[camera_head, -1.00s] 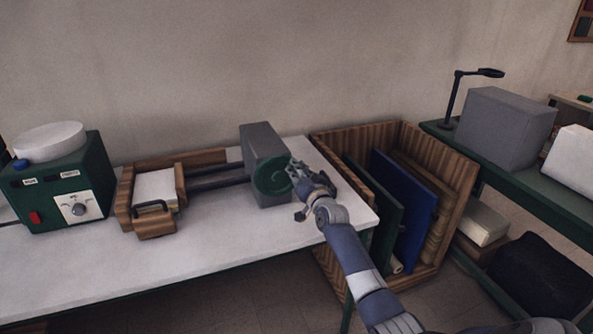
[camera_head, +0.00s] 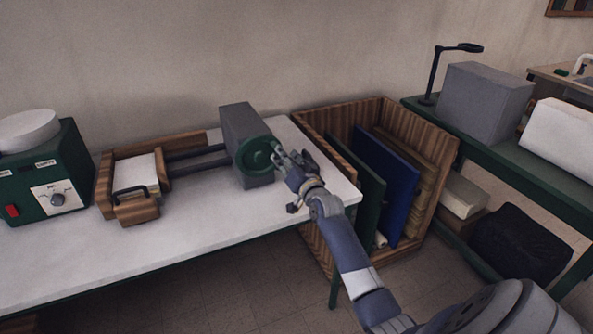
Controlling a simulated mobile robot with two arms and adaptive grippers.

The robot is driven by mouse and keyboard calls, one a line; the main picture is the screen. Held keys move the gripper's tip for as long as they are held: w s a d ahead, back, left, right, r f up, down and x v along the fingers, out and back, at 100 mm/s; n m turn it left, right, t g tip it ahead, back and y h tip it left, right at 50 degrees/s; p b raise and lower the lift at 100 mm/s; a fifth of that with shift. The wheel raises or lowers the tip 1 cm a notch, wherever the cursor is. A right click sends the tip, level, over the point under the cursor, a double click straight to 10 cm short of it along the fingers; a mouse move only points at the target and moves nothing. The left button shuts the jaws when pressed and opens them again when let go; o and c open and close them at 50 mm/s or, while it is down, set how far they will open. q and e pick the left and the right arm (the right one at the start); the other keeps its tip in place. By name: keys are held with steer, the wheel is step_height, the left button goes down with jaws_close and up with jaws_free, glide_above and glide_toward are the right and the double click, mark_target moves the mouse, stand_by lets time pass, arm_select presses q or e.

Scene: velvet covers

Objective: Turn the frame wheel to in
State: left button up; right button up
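Two dark rods (camera_head: 199,157) run left from the block to a wooden frame (camera_head: 106,187) that holds a white stack (camera_head: 138,172). My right gripper (camera_head: 281,166) is at the right edge of the wheel, its fingers close to the rim. Whether it touches the wheel, and how far its fingers are apart, is hard to tell. My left gripper is not in view.
A green machine with a dial (camera_head: 58,200) stands at the left of the table. A wooden crate with upright boards (camera_head: 297,121) stands right of the table. A green bench (camera_head: 535,170) bears a grey box (camera_head: 484,97) and a black lamp (camera_head: 436,68). The table's front is clear.

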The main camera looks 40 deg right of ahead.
steer(key=v, duration=0.7)
steer(key=shift+d, duration=0.15)
steer(key=s+a+f+n+g+y, duration=0.1)
steer(key=s+a+f+n+g, duration=0.2)
steer(key=f, duration=1)
steer(key=s+a+f+g+y, duration=0.15)
steer(key=s+a+f, duration=0.3)
steer(key=f, duration=0.85)
steer(key=s+a+f+n+g+y, duration=0.1)
steer(key=s+a+f+n+g, duration=0.3)
steer(key=f, duration=0.9)
steer(key=s+a+f+n+g, duration=0.1)
steer(key=s+a+f+g, duration=0.15)
steer(key=s+f, duration=0.6)
steer(key=s+a+f+g, duration=0.1)
steer(key=s+a+f, duration=0.4)
steer(key=s, duration=0.7)
steer(key=s+a+f+n+g, duration=0.1)
steer(key=s+f, duration=0.3)
steer(key=s, duration=0.6)
steer(key=s+a+f+n+g, duration=0.1)
steer(key=s+f+n+g, duration=0.1)
steer(key=s, duration=0.9)
step_height(320, 180, down, 2)
steer(key=shift+a+n+g+y, duration=0.35)
steer(key=shift+g+y, duration=0.1)
steer(key=shift+g, duration=0.25)
